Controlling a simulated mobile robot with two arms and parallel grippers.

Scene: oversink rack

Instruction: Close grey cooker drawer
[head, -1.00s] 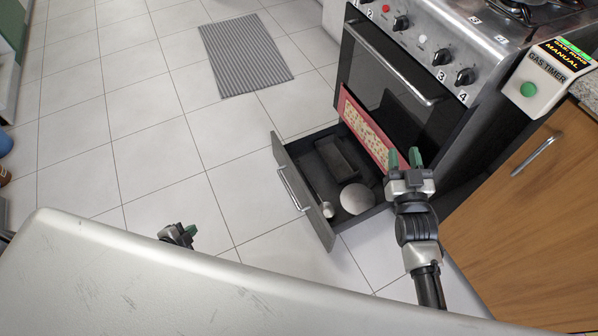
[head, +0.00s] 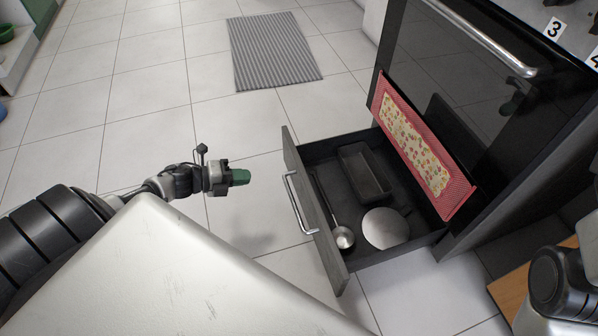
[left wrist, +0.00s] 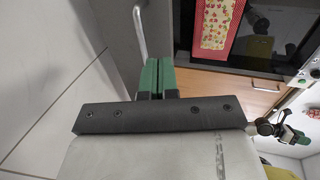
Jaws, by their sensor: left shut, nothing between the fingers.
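The grey cooker drawer (head: 310,212) stands pulled out below the oven, with its bar handle (head: 299,204) on the front. Inside lie a dark rectangular pan (head: 365,172), a ladle (head: 342,238) and a round pale lid or pan (head: 385,228). My left gripper (head: 240,177) is shut and empty, left of the drawer front and apart from it. Its green fingers (left wrist: 157,78) are together in the left wrist view, with the handle (left wrist: 139,32) just beyond. My right gripper is out of the head view; it seems to show small at the right of the left wrist view (left wrist: 296,136), its jaws unclear.
A red patterned towel (head: 415,140) hangs on the oven door (head: 440,80) above the drawer. A grey striped mat (head: 272,52) lies on the tiled floor. The floor left of the drawer is clear. A wooden cabinet (head: 510,295) stands at the lower right.

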